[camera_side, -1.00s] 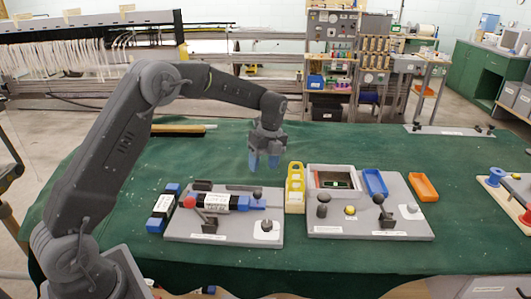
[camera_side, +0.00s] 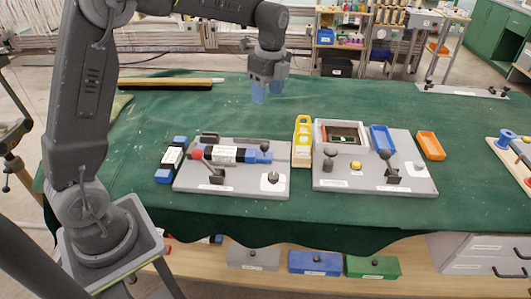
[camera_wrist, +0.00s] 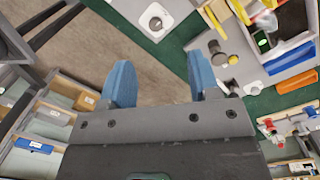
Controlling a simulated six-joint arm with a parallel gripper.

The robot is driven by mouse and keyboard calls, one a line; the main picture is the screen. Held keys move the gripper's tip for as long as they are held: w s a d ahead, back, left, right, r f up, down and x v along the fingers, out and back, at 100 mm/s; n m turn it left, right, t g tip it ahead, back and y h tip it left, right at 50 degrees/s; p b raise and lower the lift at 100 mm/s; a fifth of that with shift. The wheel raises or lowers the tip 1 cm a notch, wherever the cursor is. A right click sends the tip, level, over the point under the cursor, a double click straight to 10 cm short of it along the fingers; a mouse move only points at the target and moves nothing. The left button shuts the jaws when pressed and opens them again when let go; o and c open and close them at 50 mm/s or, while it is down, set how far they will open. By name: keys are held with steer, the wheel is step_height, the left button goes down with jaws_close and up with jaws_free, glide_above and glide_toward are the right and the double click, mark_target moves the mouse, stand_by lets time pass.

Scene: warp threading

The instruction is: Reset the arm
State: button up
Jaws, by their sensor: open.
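My gripper (camera_side: 266,92) hangs from my arm above the back middle of the green-covered table, blue fingers pointing down. It is open and empty, with a clear gap between the fingers in the wrist view (camera_wrist: 160,85). It is apart from everything on the table. Below and in front of it are a left grey board (camera_side: 240,183) with a red-knobbed lever (camera_side: 197,154) and a blue-and-white block (camera_side: 228,154), and a right grey board (camera_side: 335,184) with a framed dark window (camera_side: 342,136), a yellow button (camera_side: 355,165) and dark knobs.
A yellow rack (camera_side: 302,142) stands between the boards. A blue tray (camera_side: 383,139) and an orange tray (camera_side: 430,146) lie at right. Another blue-and-white block (camera_side: 172,160) lies left of the left board. The table's back middle is clear.

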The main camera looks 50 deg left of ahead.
steer(key=s+d+r+n+t, duration=0.2)
steer(key=s+d+r+n, duration=0.15)
steer(key=s, duration=0.35)
steer(key=s+d+r+n+t, duration=0.2)
steer(key=s+r+n, duration=0.1)
steer(key=s+n, duration=0.3)
steer(key=s+d+f+n+t, duration=0.2)
steer(key=s+n, duration=0.4)
steer(key=s, duration=0.6)
steer(key=shift+f+n+h, duration=0.25)
steer(key=shift+n+h, duration=0.05)
steer(key=shift+n, duration=0.05)
steer(key=shift+d, duration=0.1)
stand_by(0.6)
